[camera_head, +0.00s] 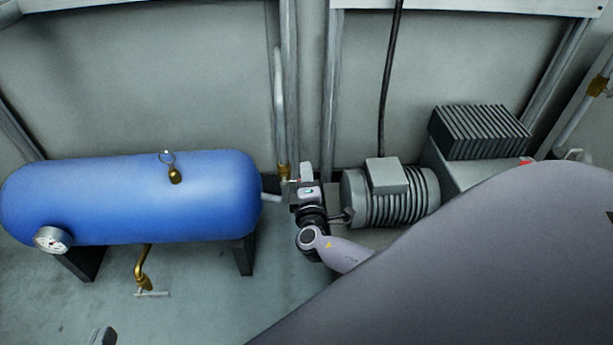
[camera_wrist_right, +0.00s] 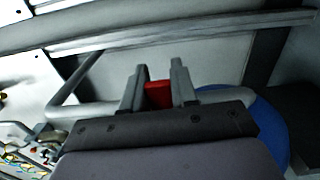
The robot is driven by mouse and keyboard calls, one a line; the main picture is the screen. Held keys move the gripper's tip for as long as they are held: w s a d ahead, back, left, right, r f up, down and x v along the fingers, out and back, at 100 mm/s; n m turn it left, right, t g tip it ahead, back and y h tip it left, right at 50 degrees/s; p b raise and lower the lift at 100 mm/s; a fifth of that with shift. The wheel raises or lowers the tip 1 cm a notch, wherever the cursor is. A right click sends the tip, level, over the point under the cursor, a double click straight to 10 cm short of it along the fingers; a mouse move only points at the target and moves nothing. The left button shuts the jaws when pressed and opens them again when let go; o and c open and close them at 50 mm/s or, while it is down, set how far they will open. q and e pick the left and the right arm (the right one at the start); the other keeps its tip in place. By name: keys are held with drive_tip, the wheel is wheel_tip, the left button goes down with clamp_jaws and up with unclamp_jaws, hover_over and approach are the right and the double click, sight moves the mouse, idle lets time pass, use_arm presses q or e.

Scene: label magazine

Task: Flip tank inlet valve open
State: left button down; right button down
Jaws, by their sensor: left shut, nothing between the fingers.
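The blue tank (camera_head: 130,195) lies on its side at the left of the head view. A pipe leaves its right end toward a brass fitting (camera_head: 283,172) on an upright pipe. My right gripper (camera_head: 300,176) is beside this fitting, which it partly hides. In the right wrist view, a red handle (camera_wrist_right: 158,95) shows between the two spread fingers of my right gripper (camera_wrist_right: 157,80); I cannot tell whether they touch it. The handle's angle is hidden. My left gripper (camera_head: 103,336) just shows at the lower left edge, shut and empty, well away from the fitting.
A round gauge (camera_head: 53,239), a brass ring valve (camera_head: 174,174) and a brass drain valve (camera_head: 143,280) are on the tank. A grey motor (camera_head: 388,190) and finned compressor (camera_head: 480,132) stand close right of my right gripper. The floor (camera_head: 200,315) in front is clear.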

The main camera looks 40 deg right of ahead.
use_arm(q)
drive_tip(key=shift+r, duration=0.1)
use_arm(e)
drive_tip(key=shift+r, duration=0.15)
use_arm(q)
drive_tip(key=shift+w+d+n+g+h+p, duration=0.15)
drive_tip(key=shift+d+n+g+h+p, duration=0.25)
drive_tip(key=shift+d+g+p, duration=0.9)
use_arm(e)
drive_tip(key=shift+w+a+r+n+p, duration=0.15)
drive_tip(key=shift+r+n, duration=0.3)
drive_tip(key=shift+n, duration=0.7)
drive_tip(key=shift+a+r+n+p, duration=0.15)
drive_tip(key=shift+r+n, duration=0.35)
drive_tip(key=shift+n, duration=0.6)
drive_tip(key=shift+w+a+r+n+p, duration=0.15)
drive_tip(key=shift+r+n, duration=0.3)
drive_tip(key=shift+n, duration=0.7)
use_arm(q)
drive_tip(key=shift+a+t, duration=0.2)
drive_tip(key=shift+t, duration=0.4)
use_arm(e)
drive_tip(key=shift+a, duration=0.1)
drive_tip(key=c, duration=1)
unclamp_jaws()
drive_tip(key=shift+o, duration=0.2)
drive_tip(key=shift+s, duration=0.15)
